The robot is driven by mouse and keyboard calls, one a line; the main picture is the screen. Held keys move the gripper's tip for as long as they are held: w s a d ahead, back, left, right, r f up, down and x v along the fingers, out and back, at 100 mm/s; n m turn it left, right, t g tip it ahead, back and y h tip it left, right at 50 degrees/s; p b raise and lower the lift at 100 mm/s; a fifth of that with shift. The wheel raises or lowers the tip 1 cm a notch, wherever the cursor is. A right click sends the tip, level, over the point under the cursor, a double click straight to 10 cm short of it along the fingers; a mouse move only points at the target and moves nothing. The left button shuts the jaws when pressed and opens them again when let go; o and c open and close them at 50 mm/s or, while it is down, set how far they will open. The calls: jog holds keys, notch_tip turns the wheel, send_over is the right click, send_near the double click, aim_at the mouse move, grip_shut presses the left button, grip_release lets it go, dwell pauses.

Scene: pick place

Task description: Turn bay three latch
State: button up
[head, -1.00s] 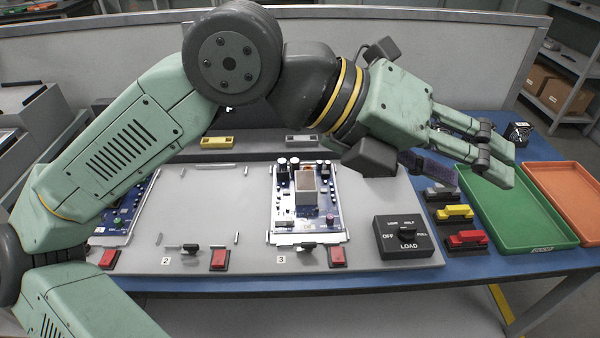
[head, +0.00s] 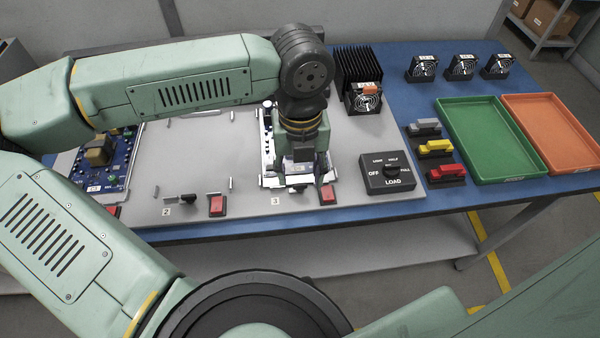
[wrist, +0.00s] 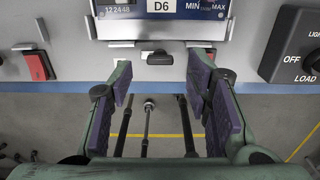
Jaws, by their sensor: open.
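The bay three latch, a small black handle (wrist: 158,58), sits at the front edge of the grey panel, just below the bay's board (wrist: 165,12). In the head view this latch (head: 297,188) is partly hidden below my gripper. My gripper (wrist: 160,78) is open and empty, with purple pads on both fingers. In the wrist view the latch shows between the fingertips, with space on both sides; I see no contact. In the head view my gripper (head: 303,172) points down over the front of bay three. Its wrist hides most of the board.
A red switch (head: 327,194) stands close right of the latch, near my right finger. The black load knob box (head: 392,172) is further right. Bay two's latch (head: 187,198) and red switch (head: 217,205) are to the left. Green (head: 480,176) and orange (head: 560,160) trays lie at right.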

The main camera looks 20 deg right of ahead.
aim_at(298, 187)
jog(key=shift+f, duration=1.25)
jog(key=shift+c, duration=0.4)
grip_shut()
